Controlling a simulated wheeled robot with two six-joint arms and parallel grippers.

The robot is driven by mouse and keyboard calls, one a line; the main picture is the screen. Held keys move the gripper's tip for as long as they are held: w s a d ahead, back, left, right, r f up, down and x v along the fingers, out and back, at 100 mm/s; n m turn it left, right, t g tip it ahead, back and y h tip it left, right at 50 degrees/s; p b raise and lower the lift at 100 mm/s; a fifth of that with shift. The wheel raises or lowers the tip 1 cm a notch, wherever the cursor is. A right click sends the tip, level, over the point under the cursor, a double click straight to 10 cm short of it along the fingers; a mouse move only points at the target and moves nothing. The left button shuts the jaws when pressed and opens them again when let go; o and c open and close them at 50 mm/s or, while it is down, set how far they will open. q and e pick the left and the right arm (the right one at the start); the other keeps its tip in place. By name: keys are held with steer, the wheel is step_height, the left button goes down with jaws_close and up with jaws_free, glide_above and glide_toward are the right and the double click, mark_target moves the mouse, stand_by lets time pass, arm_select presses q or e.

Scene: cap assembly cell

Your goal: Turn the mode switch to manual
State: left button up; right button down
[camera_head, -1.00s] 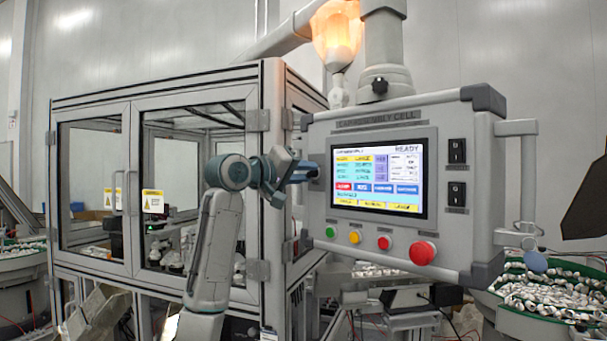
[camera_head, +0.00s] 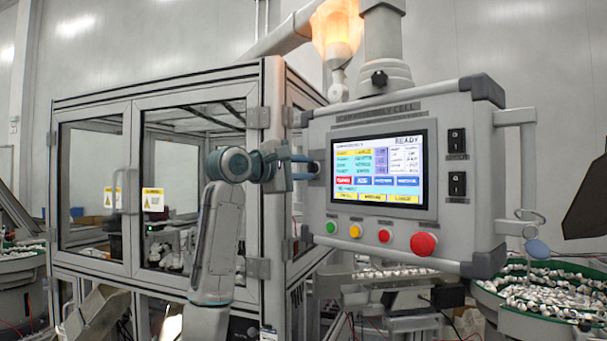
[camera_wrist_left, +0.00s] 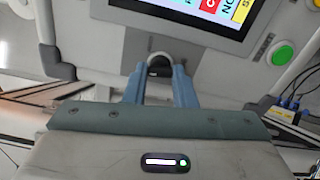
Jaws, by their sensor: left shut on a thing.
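The control panel (camera_head: 465,235) hangs in front of the cell, with a lit screen (camera_head: 378,172) reading READY. A dark round knob, the mode switch (camera_wrist_left: 160,66), sits on the panel beside the screen. My left gripper (camera_head: 316,166) reaches the panel's left edge from the left. In the left wrist view its two blue fingers (camera_wrist_left: 160,72) stand on either side of the knob and are shut on it. The knob's pointer and label are too small or hidden to read. My right gripper is in neither view.
Green (camera_head: 331,227), yellow (camera_head: 355,231) and red (camera_head: 384,236) buttons and a large red mushroom button (camera_head: 423,244) line the panel's bottom. Two black rocker switches are at its right. The glazed cell (camera_head: 190,90) stands behind my left arm.

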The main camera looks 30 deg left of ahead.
arm_select(q)
steer(key=n+b, duration=0.1)
steer(key=n, duration=0.1)
steer(key=shift+f+n, duration=0.2)
steer(key=shift+n, duration=0.2)
steer(key=shift+n+b, duration=0.45)
steer(key=shift+n, duration=0.35)
steer(key=shift+n+b, duration=0.5)
steer(key=shift+n, duration=0.6)
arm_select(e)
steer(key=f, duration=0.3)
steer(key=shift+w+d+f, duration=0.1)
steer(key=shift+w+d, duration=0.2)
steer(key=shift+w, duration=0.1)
arm_select(q)
steer(key=shift+n, duration=0.3)
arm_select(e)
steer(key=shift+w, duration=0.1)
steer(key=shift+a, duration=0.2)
arm_select(q)
steer(key=o, duration=1)
steer(key=shift+r, duration=0.1)
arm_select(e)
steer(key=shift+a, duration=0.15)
